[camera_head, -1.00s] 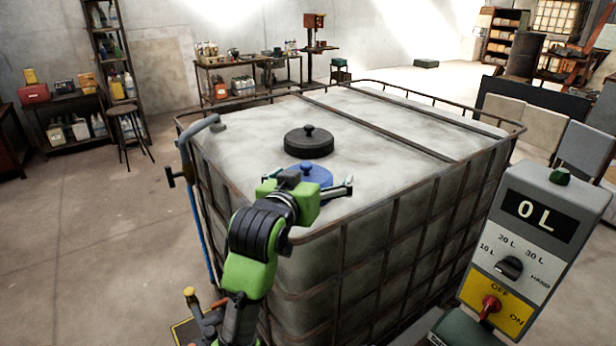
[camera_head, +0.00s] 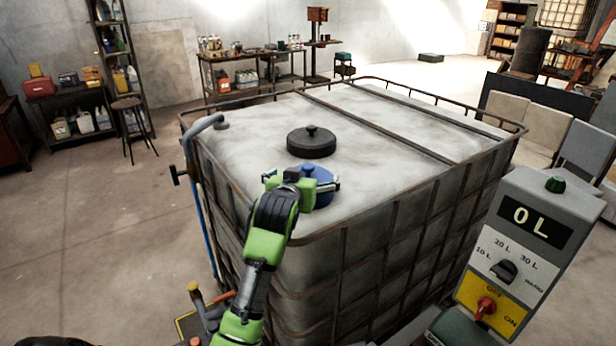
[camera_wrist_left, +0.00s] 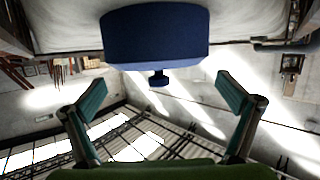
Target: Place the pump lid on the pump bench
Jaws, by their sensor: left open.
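A blue lid (camera_head: 322,186) with a knob on top is at the near side of the white caged tank's top. A larger black lid (camera_head: 311,145) with a knob lies just behind it. I cannot tell which is the pump lid, or which bench is the pump bench. My left gripper (camera_head: 304,181) is open at the blue lid, its fingers spread to either side and partly hiding it. In the left wrist view the blue lid (camera_wrist_left: 155,38) appears upside down, beyond and between the open fingers, apart from them. My right gripper is not in view.
The caged tank (camera_head: 400,130) fills the middle, with a metal rail around its top. A grey control box (camera_head: 515,250) reading 0 L stands at the right. A blue pipe (camera_head: 200,215) runs down the tank's left side. Workbenches (camera_head: 250,55) stand behind.

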